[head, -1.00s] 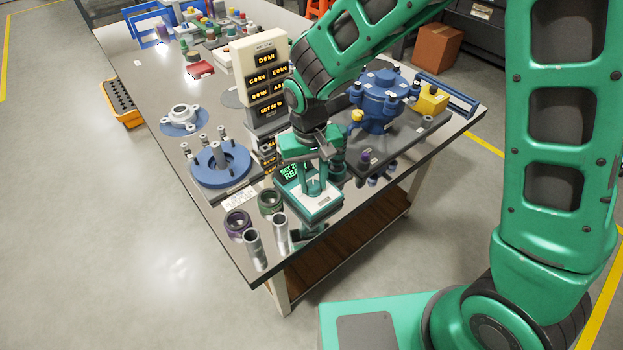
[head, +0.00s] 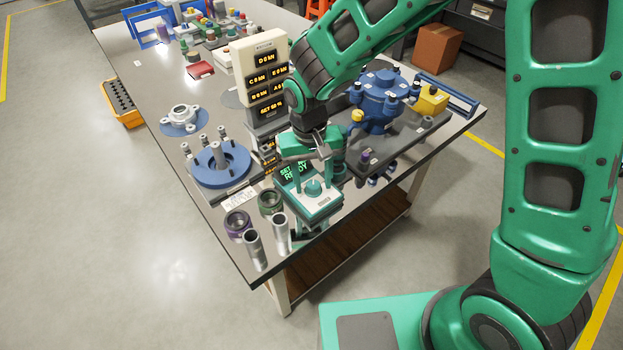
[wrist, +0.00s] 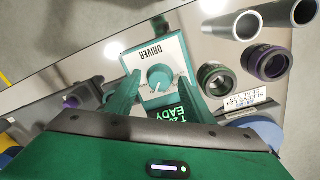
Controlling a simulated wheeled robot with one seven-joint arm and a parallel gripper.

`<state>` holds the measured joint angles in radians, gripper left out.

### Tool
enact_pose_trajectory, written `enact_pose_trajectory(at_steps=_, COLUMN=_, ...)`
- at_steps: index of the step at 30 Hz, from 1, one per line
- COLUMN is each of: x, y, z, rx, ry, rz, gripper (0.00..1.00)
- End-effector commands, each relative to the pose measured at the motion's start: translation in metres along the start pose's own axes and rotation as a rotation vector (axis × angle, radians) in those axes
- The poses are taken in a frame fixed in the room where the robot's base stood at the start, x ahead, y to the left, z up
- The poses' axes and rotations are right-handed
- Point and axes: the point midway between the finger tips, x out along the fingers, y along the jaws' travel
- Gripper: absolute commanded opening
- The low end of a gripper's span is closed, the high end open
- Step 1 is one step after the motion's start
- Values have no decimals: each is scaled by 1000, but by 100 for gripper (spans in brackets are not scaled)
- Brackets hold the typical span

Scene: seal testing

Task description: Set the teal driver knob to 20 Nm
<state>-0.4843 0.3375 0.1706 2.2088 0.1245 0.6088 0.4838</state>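The driver unit (head: 322,209) is a white-topped teal box near the table's front corner. Its round teal knob (head: 313,187) shows in the wrist view (wrist: 160,76), below the label DRIVER, with a light pointer mark. Its dark display (head: 294,174) has green text; the wrist view shows part of it, reading "T 20" and "EADY", the rest cut off. My gripper (wrist: 160,80) is open, with one finger on each side of the knob and visible gaps between. In the head view my gripper (head: 312,172) hangs just above the knob.
Green (head: 270,202) and purple (head: 237,222) rings and two upright metal tubes (head: 255,250) stand left of the driver. A blue flanged vessel (head: 380,100) stands at the right. A cream display panel (head: 262,70) rises behind my gripper.

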Motion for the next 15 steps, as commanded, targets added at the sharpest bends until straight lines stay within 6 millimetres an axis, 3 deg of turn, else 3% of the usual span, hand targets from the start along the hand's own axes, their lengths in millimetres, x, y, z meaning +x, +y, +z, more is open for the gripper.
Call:
enact_pose_trajectory(at_steps=8, x=-12, y=0, z=-1, rx=0, ry=2, rz=-2, gripper=48)
enact_pose_trajectory(at_steps=15, x=-56, y=0, z=-1, rx=0, ry=4, rz=-2, gripper=48)
